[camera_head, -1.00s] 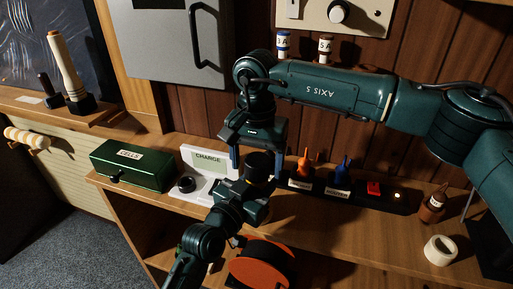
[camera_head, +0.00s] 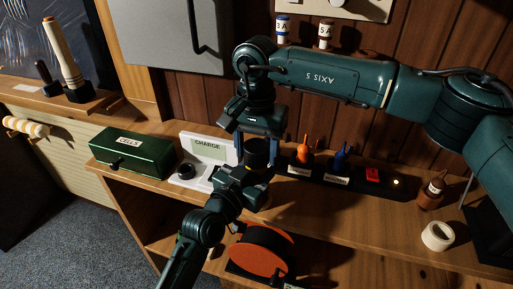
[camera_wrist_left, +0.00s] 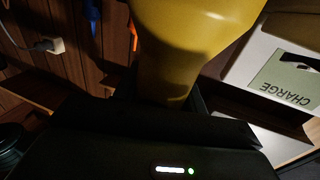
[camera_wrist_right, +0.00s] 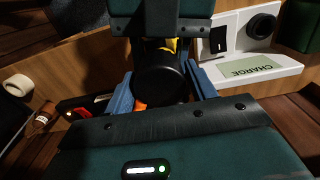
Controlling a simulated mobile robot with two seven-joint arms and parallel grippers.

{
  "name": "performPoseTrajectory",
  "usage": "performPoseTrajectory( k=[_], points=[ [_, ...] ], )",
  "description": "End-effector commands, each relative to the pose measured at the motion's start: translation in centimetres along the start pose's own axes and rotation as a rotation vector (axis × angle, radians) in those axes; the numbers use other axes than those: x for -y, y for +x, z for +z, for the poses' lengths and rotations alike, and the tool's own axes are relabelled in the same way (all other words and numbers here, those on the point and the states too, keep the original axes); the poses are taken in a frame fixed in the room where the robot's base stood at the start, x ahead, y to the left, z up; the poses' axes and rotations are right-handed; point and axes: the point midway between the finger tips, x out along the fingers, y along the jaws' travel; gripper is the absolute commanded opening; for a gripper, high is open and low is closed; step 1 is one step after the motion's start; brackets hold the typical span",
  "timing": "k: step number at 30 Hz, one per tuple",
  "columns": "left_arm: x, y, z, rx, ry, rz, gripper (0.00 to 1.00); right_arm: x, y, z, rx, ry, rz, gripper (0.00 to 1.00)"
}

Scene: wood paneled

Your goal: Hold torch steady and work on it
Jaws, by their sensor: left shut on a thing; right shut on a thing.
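The torch has a yellow body (camera_wrist_left: 190,40), large in the left wrist view, and a round black end (camera_wrist_right: 160,78), clear in the right wrist view. In the head view the black end (camera_head: 257,151) shows between my two grippers. My left gripper (camera_head: 246,182) comes from below and is shut on the yellow body. My right gripper (camera_head: 258,146) points down from above, its blue fingers shut on either side of the black end. The arms hide most of the torch in the head view.
A white CHARGE unit (camera_head: 208,150) and green CELLS box (camera_head: 133,153) stand left on the wooden shelf. A dark tray with an orange tool (camera_head: 303,154) and blue tool (camera_head: 341,160) lies right. A white ring (camera_head: 437,237) and brown bottle (camera_head: 432,192) stand farther right. An orange reel (camera_head: 262,250) sits below.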

Motion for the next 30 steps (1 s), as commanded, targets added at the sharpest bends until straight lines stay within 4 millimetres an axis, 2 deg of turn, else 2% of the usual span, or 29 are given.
performPoseTrajectory(
  k=[5, 15, 19, 24, 30],
  points=[
    [-0.19, 0.01, 0.09, 0.003, 0.002, 0.004, 0.00, 0.16, -0.04, 0.02, 0.000, 0.236, -0.006, 0.29],
    [-0.23, 0.01, 0.07, 0.002, 0.003, 0.005, 0.00, 0.13, -0.01, -0.05, 0.002, 0.981, -0.007, 0.29],
    [-0.24, 0.01, 0.07, 0.002, 0.003, 0.005, 0.00, 0.11, -0.02, -0.07, 0.002, 1.217, -0.008, 0.29],
    [-0.26, 0.01, 0.06, 0.002, 0.003, 0.005, 0.00, 0.09, -0.03, -0.11, 0.002, 1.378, -0.008, 0.29],
    [-0.27, 0.01, 0.05, 0.002, 0.003, 0.005, 0.00, 0.08, -0.05, -0.15, 0.001, 1.401, -0.009, 0.29]
  ],
)
